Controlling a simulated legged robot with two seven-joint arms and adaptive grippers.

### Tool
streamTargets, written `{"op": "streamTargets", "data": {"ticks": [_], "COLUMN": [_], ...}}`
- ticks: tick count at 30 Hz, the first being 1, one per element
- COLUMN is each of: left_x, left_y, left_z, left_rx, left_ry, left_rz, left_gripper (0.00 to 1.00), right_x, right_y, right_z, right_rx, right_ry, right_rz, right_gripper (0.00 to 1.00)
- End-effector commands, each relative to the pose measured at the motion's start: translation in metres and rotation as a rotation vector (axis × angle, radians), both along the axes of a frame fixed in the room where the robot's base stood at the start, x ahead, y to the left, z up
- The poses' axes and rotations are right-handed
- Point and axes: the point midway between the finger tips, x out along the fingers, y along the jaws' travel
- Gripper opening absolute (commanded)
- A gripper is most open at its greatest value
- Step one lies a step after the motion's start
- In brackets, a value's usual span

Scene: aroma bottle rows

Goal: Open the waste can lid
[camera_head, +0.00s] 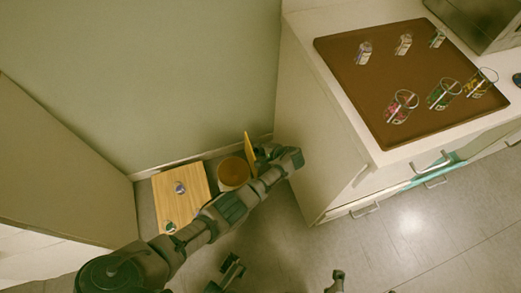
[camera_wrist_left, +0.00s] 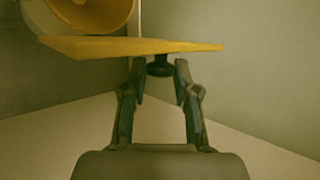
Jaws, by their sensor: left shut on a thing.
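The waste can (camera_head: 233,173) stands on the floor against the wall, a round can with an orange-brown inside, and its mouth is uncovered. Its yellow lid (camera_head: 250,149) stands steeply tilted up at the can's right side. In the left wrist view the lid (camera_wrist_left: 130,47) shows edge-on, with the can (camera_wrist_left: 95,14) behind it at the upper left. My left gripper (camera_head: 263,155) is right beside the lid. Its fingers (camera_wrist_left: 160,70) are shut on the lid's dark knob (camera_wrist_left: 160,66). Dark parts at the bottom of the head view may include my right gripper; its state is unclear.
A wooden board or stand (camera_head: 187,205) with two small items is left of the can. A white cabinet (camera_head: 330,160) on the right carries a brown tray (camera_head: 400,75) with several bottles and glasses. A grey panel is at the left. The floor in front is clear.

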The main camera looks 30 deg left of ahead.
Motion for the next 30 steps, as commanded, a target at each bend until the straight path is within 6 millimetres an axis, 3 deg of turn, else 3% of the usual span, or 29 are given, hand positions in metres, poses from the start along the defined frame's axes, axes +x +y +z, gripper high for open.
{"op": "streamTargets", "data": {"ticks": [5,6,8,9,20,30], "left_x": [-0.001,-0.001,-0.001,-0.001,-0.001,-0.008], "left_y": [0.001,0.001,0.001,0.000,-0.005,-0.058], "left_z": [-0.001,-0.001,-0.001,-0.001,0.003,0.047], "left_rx": [-0.002,-0.002,-0.002,-0.002,-0.001,-0.003], "left_ry": [-0.001,-0.001,0.000,0.000,-0.002,-0.004], "left_rz": [0.001,0.001,0.001,0.001,0.001,-0.002], "left_gripper": [0.00,0.35,0.50,0.53,0.53,0.53], "right_x": [0.000,0.000,0.000,0.000,-0.004,-0.004], "right_y": [0.000,0.000,0.000,0.000,0.000,0.000], "right_z": [0.000,0.000,0.000,0.000,0.000,0.001], "right_rx": [0.000,0.000,0.000,0.000,0.003,0.001], "right_ry": [0.000,0.000,-0.001,-0.001,0.000,-0.002], "right_rz": [0.000,0.000,0.000,0.000,-0.001,-0.001], "right_gripper": [1.00,1.00,1.00,1.00,1.00,1.00]}}
